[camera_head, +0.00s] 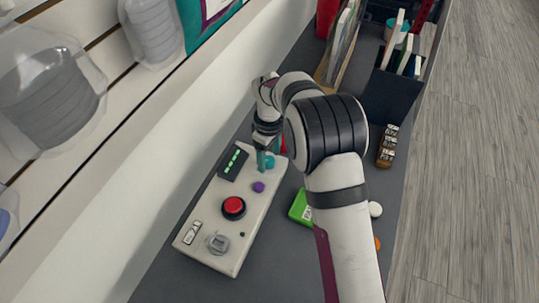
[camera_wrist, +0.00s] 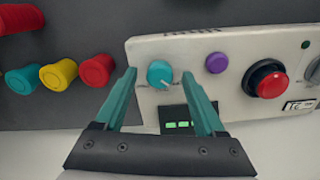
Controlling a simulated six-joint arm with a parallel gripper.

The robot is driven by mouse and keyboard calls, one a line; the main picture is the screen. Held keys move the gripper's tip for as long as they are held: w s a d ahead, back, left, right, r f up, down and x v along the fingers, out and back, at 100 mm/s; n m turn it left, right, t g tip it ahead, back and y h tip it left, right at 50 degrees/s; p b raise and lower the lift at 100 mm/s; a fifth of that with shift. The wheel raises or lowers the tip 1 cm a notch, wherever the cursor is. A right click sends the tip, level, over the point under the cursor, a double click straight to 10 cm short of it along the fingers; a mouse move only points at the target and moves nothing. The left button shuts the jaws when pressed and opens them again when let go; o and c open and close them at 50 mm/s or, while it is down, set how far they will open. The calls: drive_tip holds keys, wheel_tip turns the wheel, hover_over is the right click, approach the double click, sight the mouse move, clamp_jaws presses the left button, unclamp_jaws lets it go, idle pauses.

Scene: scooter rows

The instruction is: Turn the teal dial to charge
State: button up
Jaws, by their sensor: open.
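The teal dial (camera_wrist: 160,74) sits near one end of a pale control panel (camera_wrist: 143,52). It has a light pointer line on its face, and short marks show on the panel beside it. In the head view the dial (camera_head: 269,161) shows partly beside my gripper (camera_head: 266,160), at the panel's far end. In the wrist view my gripper (camera_wrist: 163,84) is open, with its teal fingers on either side of the dial in the picture. I cannot tell whether the fingers touch it. A dark display (camera_wrist: 175,120) with green bars lies below the dial, partly hidden by my gripper.
The panel also has a purple knob (camera_wrist: 217,62), a red button (camera_wrist: 266,78) and a grey switch (camera_head: 218,244). Red (camera_wrist: 97,69), yellow (camera_wrist: 58,74) and teal (camera_wrist: 22,80) knob-like pieces lie left of it. A green box (camera_head: 301,207) and black bin (camera_head: 392,98) stand right of the panel.

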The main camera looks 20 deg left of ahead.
drive_tip(key=shift+f, duration=0.2)
drive_tip(key=shift+c, duration=0.4)
clamp_jaws()
